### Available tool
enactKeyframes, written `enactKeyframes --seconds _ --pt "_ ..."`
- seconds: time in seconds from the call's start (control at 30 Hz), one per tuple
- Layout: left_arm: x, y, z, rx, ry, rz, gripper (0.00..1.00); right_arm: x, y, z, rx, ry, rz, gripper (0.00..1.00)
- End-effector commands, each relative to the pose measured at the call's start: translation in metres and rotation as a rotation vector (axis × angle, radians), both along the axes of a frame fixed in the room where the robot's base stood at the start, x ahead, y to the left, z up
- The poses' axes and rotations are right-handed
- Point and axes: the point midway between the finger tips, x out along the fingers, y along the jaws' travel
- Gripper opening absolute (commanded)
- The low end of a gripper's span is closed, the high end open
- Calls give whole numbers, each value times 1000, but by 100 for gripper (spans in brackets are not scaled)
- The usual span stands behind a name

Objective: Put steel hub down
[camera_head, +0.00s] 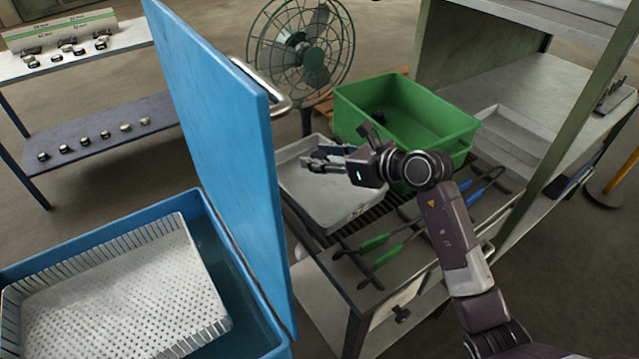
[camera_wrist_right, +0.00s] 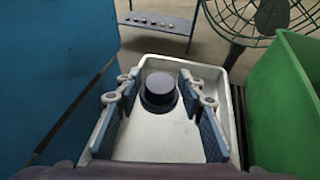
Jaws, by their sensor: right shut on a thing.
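The steel hub (camera_wrist_right: 160,90) is a dark round piece with a wider flange. In the right wrist view it sits between the two fingers, near their tips. My right gripper (camera_head: 322,160) is shut on it, over the far part of a pale shallow tray (camera_head: 345,205). The tray (camera_wrist_right: 160,142) also fills the middle of the wrist view, under the fingers. Whether the hub touches the tray floor I cannot tell. In the head view the gripper largely hides the hub. My left gripper is not in view.
A tall blue lid (camera_head: 215,120) stands left of the tray, above a blue tank with a white perforated basket (camera_head: 120,300). A green bin (camera_head: 425,120) stands close on the right. Green- and blue-handled tools lie on the slatted bench. A fan (camera_head: 305,50) is behind.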

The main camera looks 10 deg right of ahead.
Motion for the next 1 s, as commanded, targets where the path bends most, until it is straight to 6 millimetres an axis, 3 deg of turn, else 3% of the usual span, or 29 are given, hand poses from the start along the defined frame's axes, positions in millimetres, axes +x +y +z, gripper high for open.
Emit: enactKeyframes --seconds 0.13,0.37,0.6,1.0 --pt "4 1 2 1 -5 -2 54 0 0 -30 4 -2 -3 0" --pt "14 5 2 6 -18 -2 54 1 0 -50 2 -4 -2 0" --pt "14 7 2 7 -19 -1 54 1 0 -84 3 -3 -3 0" --pt "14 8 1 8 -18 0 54 1 0 -92 1 -6 -2 0"
